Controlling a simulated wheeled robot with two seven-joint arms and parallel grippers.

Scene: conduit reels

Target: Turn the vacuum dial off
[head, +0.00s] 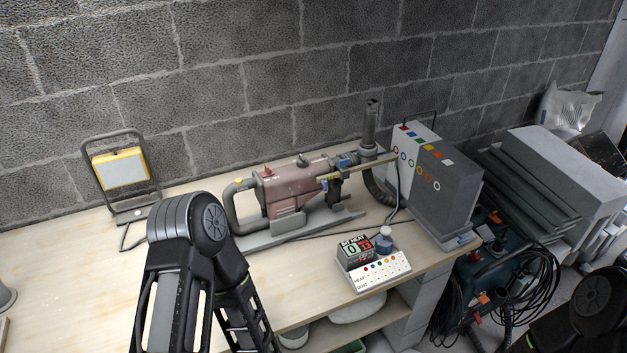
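A dark teal machine that looks like the vacuum (462,290) stands on the floor to the right of the bench. Red and orange parts show on its top and front, and black hoses or cables coil around it. A red part (495,216) near its top may be the dial, but it is too small to tell its setting. My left arm crosses the lower left of the head view, bent over the bench, and its gripper is out of frame. My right arm shows only at the lower right corner, close to the vacuum's right side, and its gripper is out of frame.
The wooden bench (100,265) carries a work light (121,170), a reddish clamped tool (290,190), a grey box with coloured rings (445,190) and a small display unit (375,272). Grey slabs (560,160) stand behind the vacuum. The bench's left part is mostly clear.

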